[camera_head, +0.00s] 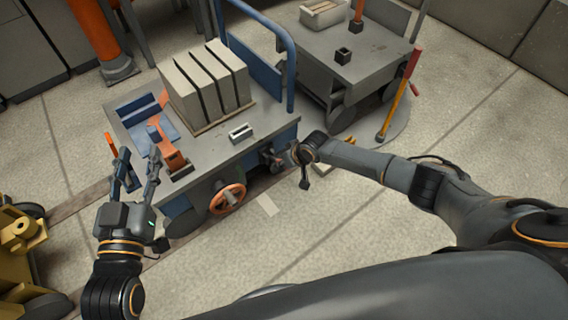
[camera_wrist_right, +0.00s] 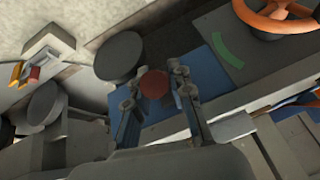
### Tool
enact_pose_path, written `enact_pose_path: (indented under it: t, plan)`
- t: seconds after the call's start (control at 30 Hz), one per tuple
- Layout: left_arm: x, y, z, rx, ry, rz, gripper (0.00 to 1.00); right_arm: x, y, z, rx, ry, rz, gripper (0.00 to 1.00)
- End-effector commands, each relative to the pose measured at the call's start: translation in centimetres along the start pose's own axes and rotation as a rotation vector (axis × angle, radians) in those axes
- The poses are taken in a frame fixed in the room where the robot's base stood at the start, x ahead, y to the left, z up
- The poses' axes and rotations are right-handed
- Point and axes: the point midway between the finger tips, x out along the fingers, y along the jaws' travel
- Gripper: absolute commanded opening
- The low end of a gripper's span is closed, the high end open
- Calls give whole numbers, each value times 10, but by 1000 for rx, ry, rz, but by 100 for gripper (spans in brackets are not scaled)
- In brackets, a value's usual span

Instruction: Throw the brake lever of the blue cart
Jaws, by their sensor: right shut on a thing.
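The blue cart (camera_head: 262,137) stands in the middle of the head view, with a grey deck and a blue push rail (camera_head: 291,70). In the right wrist view a round dark red knob (camera_wrist_right: 153,84) sits between the fingers of my right gripper (camera_wrist_right: 152,92), against the blue cart side; it looks like the end of the brake lever. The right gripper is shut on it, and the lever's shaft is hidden. In the head view the right gripper (camera_head: 272,158) is at the cart's near right corner. My left gripper (camera_head: 137,156) is open and empty by the cart's left end.
An orange handwheel (camera_head: 228,198) is on the cart's near side. Grey slabs (camera_head: 205,80) stand on the deck. A grey cart (camera_head: 345,45) stands behind right, near a yellow lever with red grip (camera_head: 398,95). Yellow machinery (camera_head: 20,240) is at left.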

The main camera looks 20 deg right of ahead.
Motion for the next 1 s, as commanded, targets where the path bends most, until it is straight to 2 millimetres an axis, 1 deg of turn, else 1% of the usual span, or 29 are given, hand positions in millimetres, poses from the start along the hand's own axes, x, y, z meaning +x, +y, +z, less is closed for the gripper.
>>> enact_pose_path:
  t: [0.3, 0.33, 0.37, 0.4, 0.43, 0.77, 0.87, 1.0]
  plan:
    - [0, 0, 0, 0, -1, 0, 40, 0, 0, -2, 1, 1, 1, 0]
    - [0, 0, 0, 0, 0, 0, 40, 0, 0, -2, 1, 1, 1, 25]
    - [0, 0, 0, 0, 0, 0, 40, 0, 0, -2, 1, 1, 1, 31]
    - [0, 0, 0, 0, 0, 0, 40, 0, 0, -2, 1, 1, 1, 40]
    - [0, 0, 0, 0, 0, 0, 40, 0, 0, -2, 1, 1, 1, 45]
    - [0, 0, 1, 0, -3, 0, 40, -1, 0, -1, 1, 0, 0, 45]
    - [0, 0, 1, 0, -3, 0, 40, -6, 1, 0, 2, 0, 0, 45]
    - [0, 0, 1, 0, -2, 0, 40, -21, 1, 0, 0, 0, 0, 45]
